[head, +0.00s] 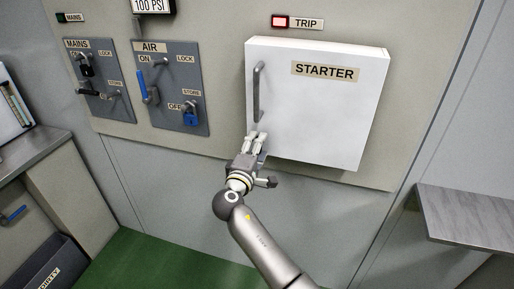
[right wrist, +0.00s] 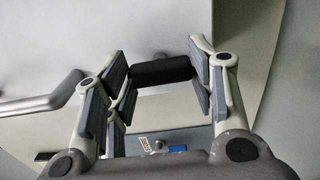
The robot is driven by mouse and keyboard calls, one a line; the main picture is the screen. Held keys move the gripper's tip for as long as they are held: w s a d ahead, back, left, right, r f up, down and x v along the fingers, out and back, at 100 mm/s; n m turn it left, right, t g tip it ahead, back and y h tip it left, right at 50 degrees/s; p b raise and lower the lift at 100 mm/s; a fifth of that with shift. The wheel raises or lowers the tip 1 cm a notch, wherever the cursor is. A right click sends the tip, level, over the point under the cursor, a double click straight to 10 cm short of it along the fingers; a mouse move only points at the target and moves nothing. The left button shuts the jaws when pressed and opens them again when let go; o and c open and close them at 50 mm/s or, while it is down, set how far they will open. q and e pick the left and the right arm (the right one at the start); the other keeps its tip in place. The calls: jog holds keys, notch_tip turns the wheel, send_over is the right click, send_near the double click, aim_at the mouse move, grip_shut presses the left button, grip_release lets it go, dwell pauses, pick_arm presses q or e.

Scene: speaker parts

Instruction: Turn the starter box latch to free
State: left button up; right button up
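The white starter box (head: 316,120) hangs on the wall with its door shut and a grey vertical bar handle (head: 258,92) on the door's left side. My right gripper (head: 256,143) is at the box's lower left edge, below the handle, and covers the latch area in the head view. In the right wrist view, the fingers of my right gripper (right wrist: 160,85) stand wide apart. A black cylindrical grip (right wrist: 161,70), apparently the latch, lies crosswise between or just beyond the fingertips. Whether they touch it is unclear. My left gripper is out of view.
The red TRIP lamp (head: 280,22) is above the box. The AIR panel (head: 173,88) with a blue lever and blue padlock, and the MAINS panel (head: 95,80), are on the left. A grey shelf (head: 460,212) stands at the right. Green floor is below.

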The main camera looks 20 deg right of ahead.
jog(key=o, duration=0.4)
jog(key=shift+w+a, duration=0.1)
jog(key=v, duration=0.7)
jog(key=shift+s+a, duration=0.15)
jog(key=shift+s, duration=0.1)
